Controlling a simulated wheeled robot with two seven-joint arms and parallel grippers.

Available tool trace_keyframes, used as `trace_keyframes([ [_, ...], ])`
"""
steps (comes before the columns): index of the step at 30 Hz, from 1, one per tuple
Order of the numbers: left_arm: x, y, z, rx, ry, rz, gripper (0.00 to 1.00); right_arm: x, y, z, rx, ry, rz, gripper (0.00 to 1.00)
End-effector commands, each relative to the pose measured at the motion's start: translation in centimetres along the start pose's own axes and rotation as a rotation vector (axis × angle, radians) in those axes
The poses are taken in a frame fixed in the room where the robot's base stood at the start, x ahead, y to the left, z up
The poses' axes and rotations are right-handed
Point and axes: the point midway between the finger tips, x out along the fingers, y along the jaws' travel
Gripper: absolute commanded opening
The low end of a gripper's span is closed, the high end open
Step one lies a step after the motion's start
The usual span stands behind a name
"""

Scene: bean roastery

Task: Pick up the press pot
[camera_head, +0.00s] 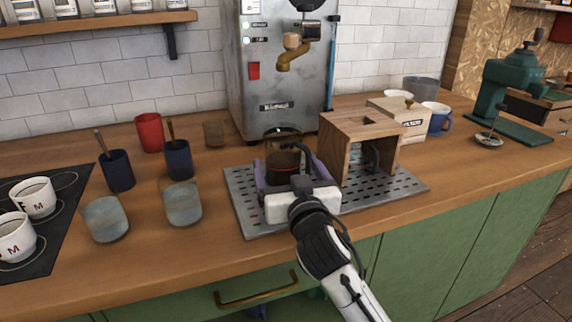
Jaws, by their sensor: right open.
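The press pot (283,163), a glass vessel with dark contents and a reddish line, stands upright on a grey perforated tray (244,211). My right gripper (289,172) is at the pot from the front, with one finger on each side of it. The jaws are open, and I cannot tell whether either finger touches the glass. The gripper body hides the pot's lower front. My left gripper is out of view.
A wooden box frame (359,128) stands close right of the pot. The steel machine (281,70) rises behind. Glass cups (183,203), blue cups (118,171) and a red cup (149,132) stand left. A green grinder (510,90) stands far right.

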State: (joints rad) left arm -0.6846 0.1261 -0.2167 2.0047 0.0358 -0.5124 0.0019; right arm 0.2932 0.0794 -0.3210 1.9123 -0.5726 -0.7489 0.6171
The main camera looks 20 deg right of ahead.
Motion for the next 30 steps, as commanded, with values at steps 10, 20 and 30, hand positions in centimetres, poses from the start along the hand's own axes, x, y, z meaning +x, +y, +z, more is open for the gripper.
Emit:
trace_keyframes([
  [10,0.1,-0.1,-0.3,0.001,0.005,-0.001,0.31,0.0,0.0,0.0,0.000,-0.001,0.000,0.53],
  [20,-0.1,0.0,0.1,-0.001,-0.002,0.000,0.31,-0.1,0.0,-0.3,0.000,0.007,-0.001,0.13],
  [30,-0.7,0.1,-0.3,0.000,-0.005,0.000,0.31,-0.1,0.0,-3.8,0.003,0.013,-0.002,0.13],
])
